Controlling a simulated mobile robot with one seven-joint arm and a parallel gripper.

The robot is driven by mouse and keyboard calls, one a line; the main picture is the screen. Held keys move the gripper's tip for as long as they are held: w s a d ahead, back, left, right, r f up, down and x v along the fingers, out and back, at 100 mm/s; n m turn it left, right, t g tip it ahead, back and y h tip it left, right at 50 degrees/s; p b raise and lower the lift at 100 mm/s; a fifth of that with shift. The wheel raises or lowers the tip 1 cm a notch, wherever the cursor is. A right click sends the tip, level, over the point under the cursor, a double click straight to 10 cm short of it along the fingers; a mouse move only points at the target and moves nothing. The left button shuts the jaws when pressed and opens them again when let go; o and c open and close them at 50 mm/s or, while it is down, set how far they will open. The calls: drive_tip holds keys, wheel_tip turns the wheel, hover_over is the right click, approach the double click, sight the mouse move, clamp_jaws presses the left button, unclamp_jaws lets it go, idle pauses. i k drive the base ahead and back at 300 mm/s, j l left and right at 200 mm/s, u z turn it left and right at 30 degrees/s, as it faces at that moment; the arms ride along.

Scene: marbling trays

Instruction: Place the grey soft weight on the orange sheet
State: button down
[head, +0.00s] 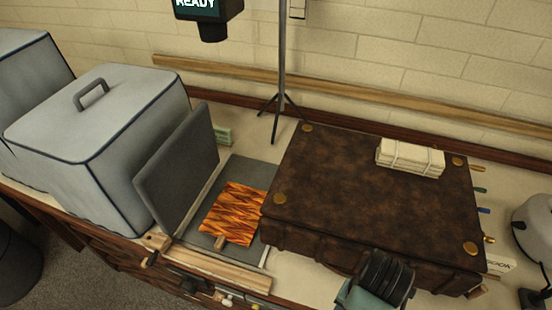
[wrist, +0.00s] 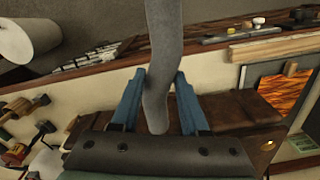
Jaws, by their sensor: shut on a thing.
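The orange sheet (head: 235,213) has dark streaks and lies flat on a dark grey board (head: 255,172). It also shows at the right edge of the wrist view (wrist: 283,97). My gripper (wrist: 160,82) has blue fingers and is shut on the grey soft weight (wrist: 160,50), a long, slightly bent tube. The weight hangs between the fingers and runs out of the top of the wrist view. I cannot make out the weight in the head view.
A grey upright panel (head: 180,165) and a pale covered box (head: 105,150) stand at the left. A thin stand (head: 281,70) rises behind. Wooden strips (head: 220,268) lie in front.

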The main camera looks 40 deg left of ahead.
sight(231, 223)
drive_tip(key=i+j+u, duration=0.15)
drive_tip(key=j, duration=0.25)
drive_tip(key=i+j+u, duration=0.1)
drive_tip(key=j, duration=0.3)
drive_tip(key=i+j+u, duration=0.15)
drive_tip(key=j, duration=0.25)
drive_tip(key=i+j+u, duration=0.1)
drive_tip(key=i+j, duration=0.15)
drive_tip(key=i, duration=0.1)
drive_tip(key=j+u, duration=0.05)
